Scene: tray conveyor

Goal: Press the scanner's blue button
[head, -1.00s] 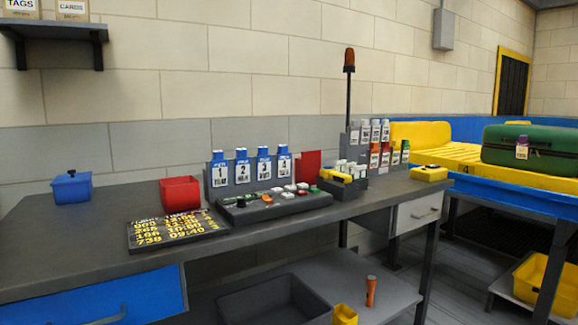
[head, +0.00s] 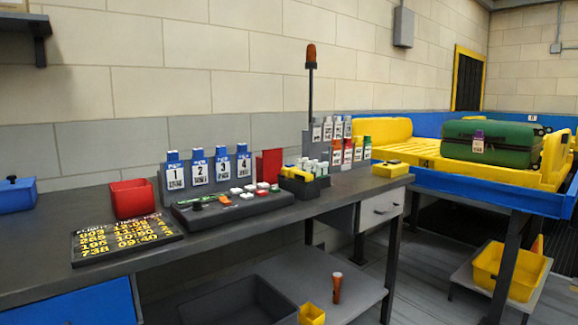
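I cannot make out a blue button in the head view. A dark control panel (head: 232,207) on the bench carries a black knob and several white, red and green buttons. A yellow-and-black item (head: 298,174) sits in a dark holder (head: 305,188) just right of it. A small yellow box (head: 390,170) with a dark spot on top lies at the bench's right end. I cannot tell which of these, if any, is the scanner. My gripper is not in view.
The grey bench (head: 215,238) also holds a red bin (head: 132,199), a flight-times board (head: 125,240), a blue box (head: 17,195) and numbered tags (head: 198,172). A beacon pole (head: 310,95) rises behind. A green suitcase (head: 492,145) lies on the yellow-and-blue conveyor (head: 460,182) at right.

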